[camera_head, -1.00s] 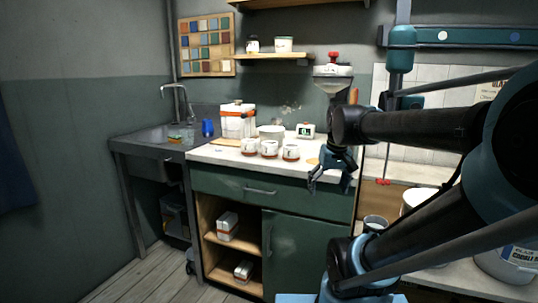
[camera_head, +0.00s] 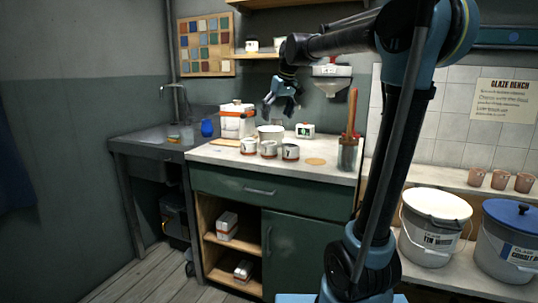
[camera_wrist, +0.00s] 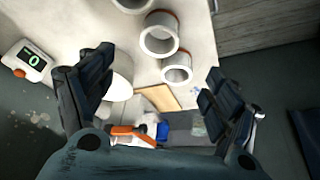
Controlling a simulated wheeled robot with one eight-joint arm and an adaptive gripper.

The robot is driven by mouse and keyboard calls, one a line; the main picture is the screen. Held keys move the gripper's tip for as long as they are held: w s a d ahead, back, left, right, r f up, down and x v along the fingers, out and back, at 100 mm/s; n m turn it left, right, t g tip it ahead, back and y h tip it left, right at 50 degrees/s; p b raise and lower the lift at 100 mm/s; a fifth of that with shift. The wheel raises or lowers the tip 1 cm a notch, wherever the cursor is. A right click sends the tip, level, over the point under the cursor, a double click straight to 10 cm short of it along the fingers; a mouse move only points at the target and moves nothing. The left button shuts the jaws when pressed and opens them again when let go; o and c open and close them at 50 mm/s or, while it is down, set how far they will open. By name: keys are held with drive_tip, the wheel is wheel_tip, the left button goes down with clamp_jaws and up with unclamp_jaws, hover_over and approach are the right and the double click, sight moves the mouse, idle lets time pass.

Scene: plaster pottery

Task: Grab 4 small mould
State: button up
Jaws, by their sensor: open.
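Three small white cup-shaped pieces with reddish bases stand in a row on the counter: left (camera_head: 249,146), middle (camera_head: 269,149) and right (camera_head: 290,152). I cannot tell if these are the small moulds. In the wrist view they are thick-walled open rings, the nearest (camera_wrist: 177,67) and another (camera_wrist: 160,35), with the third cut by the top edge. A white block with orange bands (camera_head: 237,122) stands behind them. Similar smaller banded blocks lie on the upper shelf (camera_head: 227,225) and lower shelf (camera_head: 243,270). My gripper (camera_head: 282,110) is open and empty, above the counter's back.
A white bowl (camera_head: 271,132) and a green-display device (camera_head: 304,130) stand behind the cups. A pot of tools (camera_head: 348,152) stands at the counter's right end. A sink (camera_head: 168,140) is left. Buckets (camera_head: 432,230) stand right. The counter front is clear.

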sight(269, 146)
drive_tip(key=x, duration=1.7)
drive_tip(key=shift+w, duration=0.1)
drive_tip(key=c, duration=1.3)
